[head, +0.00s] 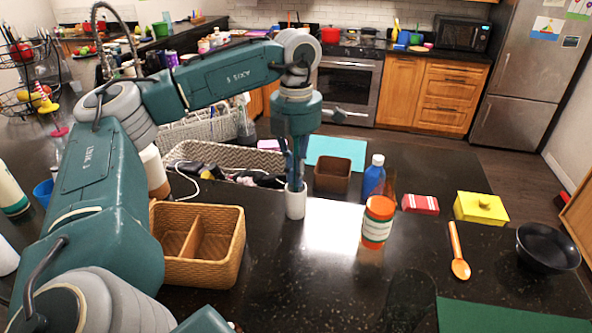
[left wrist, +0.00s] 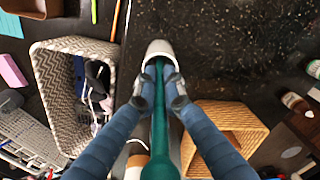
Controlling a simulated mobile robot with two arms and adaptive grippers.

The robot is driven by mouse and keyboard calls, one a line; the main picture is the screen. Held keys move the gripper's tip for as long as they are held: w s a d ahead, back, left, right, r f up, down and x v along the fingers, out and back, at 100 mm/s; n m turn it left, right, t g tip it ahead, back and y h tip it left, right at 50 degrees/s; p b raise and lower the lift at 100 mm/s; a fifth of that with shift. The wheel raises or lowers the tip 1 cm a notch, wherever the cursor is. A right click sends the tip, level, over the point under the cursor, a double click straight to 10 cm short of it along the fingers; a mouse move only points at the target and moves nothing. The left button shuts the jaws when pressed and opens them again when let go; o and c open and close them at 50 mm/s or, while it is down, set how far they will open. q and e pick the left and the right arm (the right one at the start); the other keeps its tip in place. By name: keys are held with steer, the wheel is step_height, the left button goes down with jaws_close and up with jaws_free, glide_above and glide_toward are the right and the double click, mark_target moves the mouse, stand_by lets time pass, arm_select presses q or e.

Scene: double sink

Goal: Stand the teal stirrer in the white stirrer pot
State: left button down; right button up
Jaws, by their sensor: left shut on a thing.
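The white stirrer pot (head: 296,204) stands upright on the dark counter, below my left gripper (head: 295,183). In the left wrist view the pot (left wrist: 160,48) shows just beyond the fingertips. The teal stirrer (left wrist: 159,115) is between the fingers of my left gripper (left wrist: 162,92), which is shut on it. Its far end reaches into the pot's mouth; how deep it goes, and whether it touches the bottom, I cannot tell. In the head view the gripper and arm mostly hide the stirrer. My right gripper is not in view.
A two-part wicker basket (head: 240,225) stands left of the pot, and a grey woven basket (head: 262,160) behind. A brown box (head: 333,174), a blue bottle (head: 374,178) and an orange-and-white jar (head: 377,222) stand to the right. The counter in front of the pot is clear.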

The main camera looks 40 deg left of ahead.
arm_select(q)
steer(key=shift+f, duration=0.25)
steer(key=c, duration=1.8)
jaws_free()
step_height(320, 180, up, 12)
steer(key=shift+r, duration=0.1)
